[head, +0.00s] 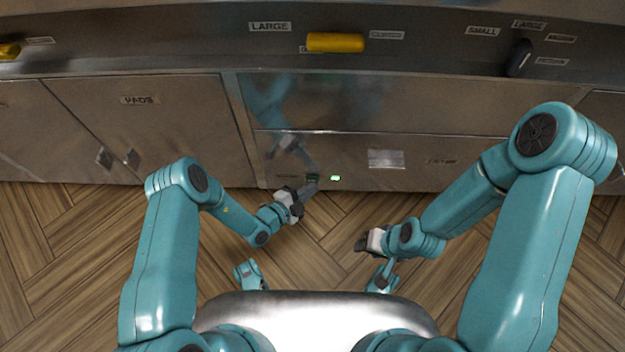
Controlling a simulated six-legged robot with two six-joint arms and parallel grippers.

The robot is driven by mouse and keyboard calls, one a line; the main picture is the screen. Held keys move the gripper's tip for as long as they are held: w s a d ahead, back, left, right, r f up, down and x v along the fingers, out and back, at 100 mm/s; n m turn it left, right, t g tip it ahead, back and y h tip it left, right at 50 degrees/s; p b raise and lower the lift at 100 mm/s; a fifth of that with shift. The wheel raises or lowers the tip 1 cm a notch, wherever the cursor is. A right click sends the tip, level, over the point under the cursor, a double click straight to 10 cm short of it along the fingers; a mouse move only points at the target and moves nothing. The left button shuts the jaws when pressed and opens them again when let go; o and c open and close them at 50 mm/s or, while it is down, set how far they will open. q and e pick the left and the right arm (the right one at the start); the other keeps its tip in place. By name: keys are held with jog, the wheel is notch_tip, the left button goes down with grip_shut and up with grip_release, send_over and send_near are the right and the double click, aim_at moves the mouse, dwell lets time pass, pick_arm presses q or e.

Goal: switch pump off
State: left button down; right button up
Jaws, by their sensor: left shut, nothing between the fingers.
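The pump switch (313,178) appears as a small dark green piece low on the steel front panel, partly hidden by my gripper. A small green light (335,178) glows just to its right. My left gripper (309,186) is shut and empty, with its fingertips at the switch; I cannot tell whether they touch it. My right gripper (362,245) hangs over the floor, away from the panel; whether its fingers are open is too small to tell.
A yellow handle (335,42) under a LARGE label and a black handle (518,58) are on the upper panel. Another yellow handle (9,51) is at far left. The wooden floor (330,225) between my arms is clear.

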dwell(0.6)
pick_arm(q)
jog(key=shift+w, duration=0.45)
jog(key=shift+s, duration=0.55)
jog(key=shift+s+p, duration=1.3)
jog(key=shift+s, duration=1.65)
